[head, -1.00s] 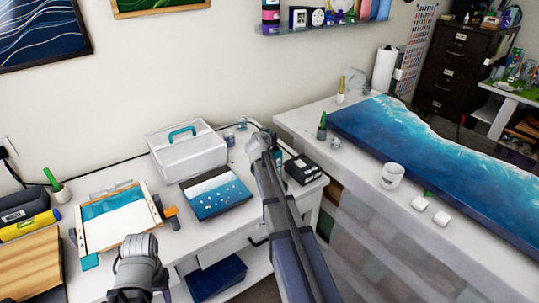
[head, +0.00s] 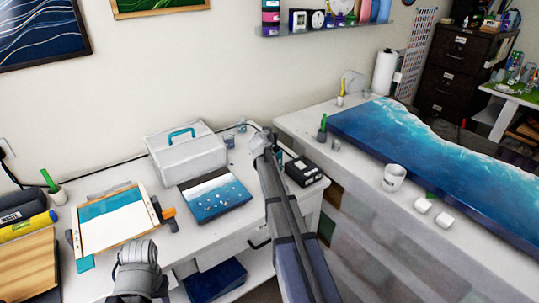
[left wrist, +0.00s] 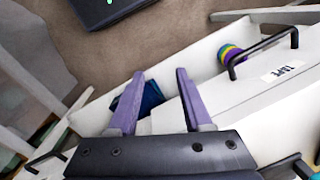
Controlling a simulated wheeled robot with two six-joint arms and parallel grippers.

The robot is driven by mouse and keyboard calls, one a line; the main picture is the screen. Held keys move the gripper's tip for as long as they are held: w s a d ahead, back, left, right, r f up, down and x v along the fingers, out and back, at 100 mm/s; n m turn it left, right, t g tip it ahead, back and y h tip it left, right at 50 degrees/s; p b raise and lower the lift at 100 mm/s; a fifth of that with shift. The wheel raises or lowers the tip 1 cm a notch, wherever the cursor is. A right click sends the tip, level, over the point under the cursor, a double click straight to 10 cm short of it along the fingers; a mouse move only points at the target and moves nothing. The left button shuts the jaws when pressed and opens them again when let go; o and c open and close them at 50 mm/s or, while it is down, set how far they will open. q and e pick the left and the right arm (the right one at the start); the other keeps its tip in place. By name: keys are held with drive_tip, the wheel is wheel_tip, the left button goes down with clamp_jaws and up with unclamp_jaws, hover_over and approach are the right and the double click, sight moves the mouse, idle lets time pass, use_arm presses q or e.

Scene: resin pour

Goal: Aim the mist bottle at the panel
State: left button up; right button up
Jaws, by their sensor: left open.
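A blue panel with a white wave band and pale dots (head: 215,196) lies on the white desk in the head view. A second panel, teal and white in a wooden frame (head: 115,222), is at the left. A small teal thing (head: 279,156), possibly the mist bottle, shows partly behind my right gripper (head: 263,140), which hides most of it. I cannot tell whether the gripper touches it. My left gripper (head: 138,252) is at the desk's front, just below the framed panel.
A white toolbox (head: 187,155) stands behind the blue panel, and a black box (head: 303,170) lies right of my right gripper. An open drawer holding tape shows in the left wrist view (left wrist: 235,90).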

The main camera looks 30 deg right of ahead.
clamp_jaws()
idle(0.8)
